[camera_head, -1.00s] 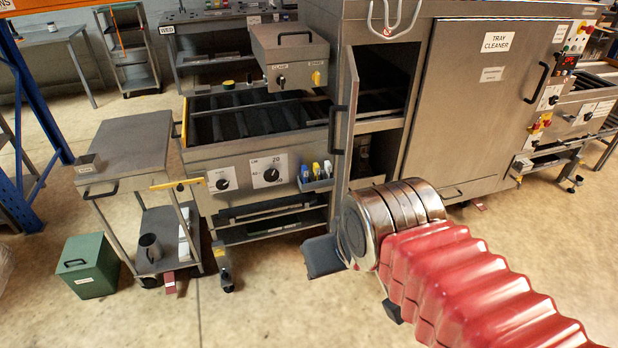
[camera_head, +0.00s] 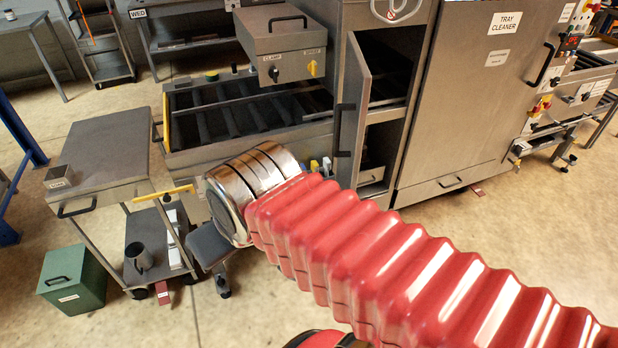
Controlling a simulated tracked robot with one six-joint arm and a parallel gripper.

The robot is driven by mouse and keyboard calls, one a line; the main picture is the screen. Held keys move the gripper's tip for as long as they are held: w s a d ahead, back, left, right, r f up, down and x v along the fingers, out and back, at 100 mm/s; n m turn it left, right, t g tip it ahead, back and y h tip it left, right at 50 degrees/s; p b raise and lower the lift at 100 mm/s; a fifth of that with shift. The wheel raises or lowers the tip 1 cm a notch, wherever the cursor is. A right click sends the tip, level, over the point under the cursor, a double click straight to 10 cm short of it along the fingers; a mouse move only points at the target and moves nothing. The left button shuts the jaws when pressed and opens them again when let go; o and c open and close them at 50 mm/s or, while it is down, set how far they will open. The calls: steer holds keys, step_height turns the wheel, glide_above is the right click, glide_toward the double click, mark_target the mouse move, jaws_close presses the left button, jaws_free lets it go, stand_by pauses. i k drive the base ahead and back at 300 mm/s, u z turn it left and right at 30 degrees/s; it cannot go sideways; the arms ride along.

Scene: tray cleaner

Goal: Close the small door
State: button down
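The small door (camera_head: 351,108) is a narrow grey metal panel with a dark vertical handle (camera_head: 341,130). It stands open at the left part of the tray cleaner (camera_head: 470,100), swung out toward me. Behind it the open compartment (camera_head: 388,62) shows dark shelves and a lower drawer. My red ribbed arm with its silver wrist reaches in from the lower right. My gripper (camera_head: 212,248) is a grey shape partly behind the wrist, to the lower left of the door and apart from it. Its fingertips are not clear, so its opening cannot be told.
A grey cart (camera_head: 112,155) stands left of my wrist, with a green box (camera_head: 72,280) on the floor beside it. A roller conveyor (camera_head: 235,110) with a clamp box (camera_head: 283,42) adjoins the door's left side. The floor at front right is clear.

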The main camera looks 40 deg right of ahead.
mark_target(350, 115)
steer(key=z, duration=0.05)
steer(key=i, duration=1.05)
steer(key=z, duration=0.4)
